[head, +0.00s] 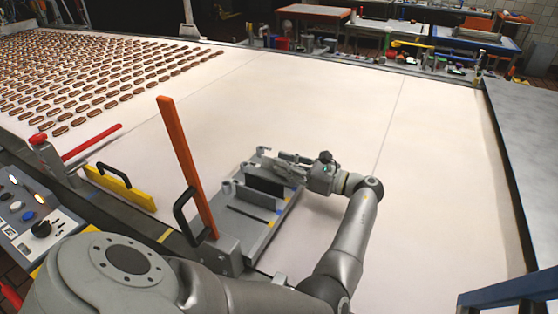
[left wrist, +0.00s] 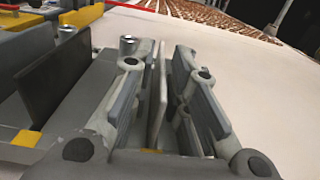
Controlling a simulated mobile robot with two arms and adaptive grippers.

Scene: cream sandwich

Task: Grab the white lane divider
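The white lane divider (left wrist: 158,92) shows in the left wrist view as a thin, pale upright plate. It stands between the two fingers of my left gripper (left wrist: 164,58). A gap shows between the divider and the right finger; the left finger is close to it, and I cannot tell whether they touch. In the head view my left gripper (head: 281,165) is at the far right side of a grey fixture (head: 257,229), and it hides most of the divider there. The gripper is open around the divider. My right gripper is not in view.
A black plate (left wrist: 55,80) stands upright on the fixture beside the gripper. A tall orange bar (head: 187,165) rises at the fixture's left. A yellow block (head: 120,187) with a black handle lies further left. Rows of sandwiches cover the belt's far left; the pale belt (head: 440,190) is clear at right.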

